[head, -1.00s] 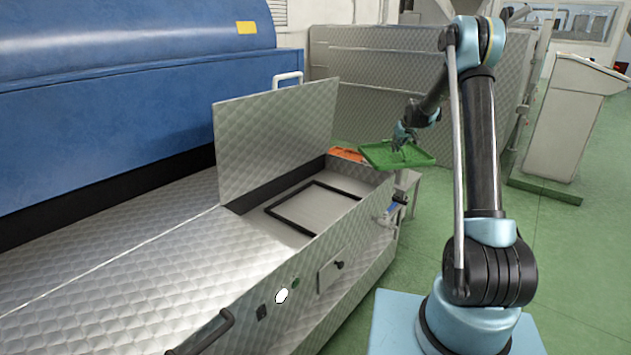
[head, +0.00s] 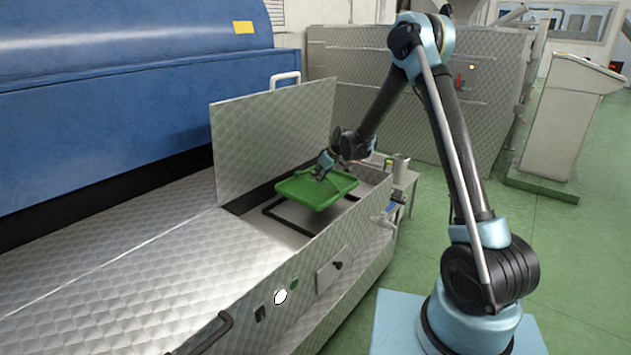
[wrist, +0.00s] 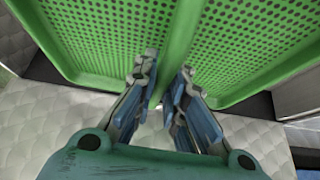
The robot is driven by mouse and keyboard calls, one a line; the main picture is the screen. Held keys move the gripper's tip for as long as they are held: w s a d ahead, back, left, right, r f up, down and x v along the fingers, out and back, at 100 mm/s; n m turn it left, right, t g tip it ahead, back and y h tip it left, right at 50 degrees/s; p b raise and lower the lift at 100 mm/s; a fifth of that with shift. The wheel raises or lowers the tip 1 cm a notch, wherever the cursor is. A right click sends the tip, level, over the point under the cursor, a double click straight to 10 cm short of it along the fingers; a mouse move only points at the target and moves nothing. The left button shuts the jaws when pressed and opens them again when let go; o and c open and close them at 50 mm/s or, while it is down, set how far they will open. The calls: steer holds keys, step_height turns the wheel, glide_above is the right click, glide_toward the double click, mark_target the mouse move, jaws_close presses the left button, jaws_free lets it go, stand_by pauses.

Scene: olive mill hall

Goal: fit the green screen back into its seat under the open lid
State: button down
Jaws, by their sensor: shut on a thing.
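The green screen (head: 312,190) is a shallow perforated tray with a raised rim. My gripper (head: 326,163) is shut on it and holds it roughly level above the seat. In the wrist view, my gripper's fingers (wrist: 160,85) pinch a rib between two perforated halves of the green screen (wrist: 235,40). The seat is a black rectangular frame (head: 272,222) in the machine's recess. Its left and front edges show; the screen hides much of the rest. The open lid (head: 270,138) stands upright behind the recess, with a white handle (head: 285,77) on top.
The recess's quilted metal front wall (head: 345,225) rises on the near side. A blue machine housing (head: 110,100) fills the left. A metal cup-like thing (head: 400,168) stands at the right end. Green floor (head: 575,260) is open at right.

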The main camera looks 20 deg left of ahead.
mark_target(315, 189)
steer(key=shift+s+a+f, duration=0.15)
steer(key=shift+s+a, duration=0.5)
steer(key=shift+s, duration=0.35)
steer(key=shift+s+a+f+n, duration=0.1)
steer(key=shift+f+n, duration=0.15)
steer(key=shift+n, duration=0.05)
steer(key=shift+f, duration=2.65)
steer(key=shift+f, duration=1.5)
steer(key=c, duration=1.6)
jaws_free()
steer(key=shift+o, duration=0.2)
